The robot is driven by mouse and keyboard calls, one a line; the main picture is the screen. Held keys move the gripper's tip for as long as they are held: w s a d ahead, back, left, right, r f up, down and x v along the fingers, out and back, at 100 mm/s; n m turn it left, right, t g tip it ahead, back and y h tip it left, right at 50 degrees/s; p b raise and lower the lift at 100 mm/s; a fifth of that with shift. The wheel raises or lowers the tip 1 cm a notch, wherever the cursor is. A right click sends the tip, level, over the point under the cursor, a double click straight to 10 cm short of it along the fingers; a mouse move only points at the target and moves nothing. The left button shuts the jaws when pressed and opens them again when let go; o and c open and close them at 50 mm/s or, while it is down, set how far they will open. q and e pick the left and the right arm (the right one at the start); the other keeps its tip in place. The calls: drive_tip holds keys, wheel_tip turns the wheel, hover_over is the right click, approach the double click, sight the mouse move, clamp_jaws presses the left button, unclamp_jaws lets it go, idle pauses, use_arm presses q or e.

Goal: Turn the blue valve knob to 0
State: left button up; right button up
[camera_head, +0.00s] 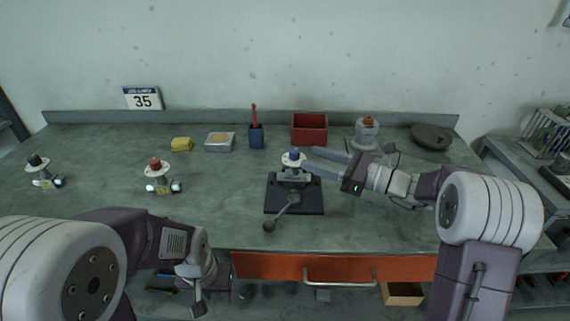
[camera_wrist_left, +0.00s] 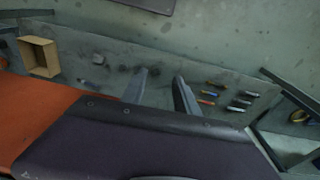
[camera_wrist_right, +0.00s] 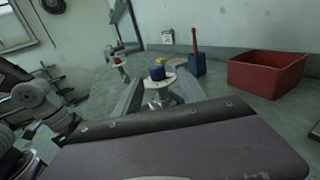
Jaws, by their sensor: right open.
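The blue valve knob (camera_head: 293,154) sits on a white round dial on top of a grey valve with a lever, mounted on a dark base plate (camera_head: 307,199) on the bench. My right gripper (camera_head: 309,158) is open just right of the knob, fingers pointing at it. In the right wrist view the blue knob (camera_wrist_right: 157,72) shows beyond and between the spread fingertips (camera_wrist_right: 160,80); I cannot tell whether they touch it. The dial's marks are too small to read. My left gripper (camera_wrist_left: 163,75) is open and empty, low in front of the bench.
A red-knobbed valve (camera_head: 154,164) and a black-knobbed valve (camera_head: 37,161) stand to the left. Behind are a blue cup (camera_head: 256,137), a red bin (camera_head: 309,129) and another valve (camera_head: 367,124). An orange drawer front (camera_head: 270,267) lies below the bench edge.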

drive_tip(key=shift+s+r, duration=0.1)
drive_tip(key=shift+a+r, duration=0.1)
drive_tip(key=shift+a, duration=0.25)
drive_tip(key=x, duration=0.8)
drive_tip(key=shift+a, duration=0.3)
drive_tip(key=shift+b, duration=0.3)
clamp_jaws()
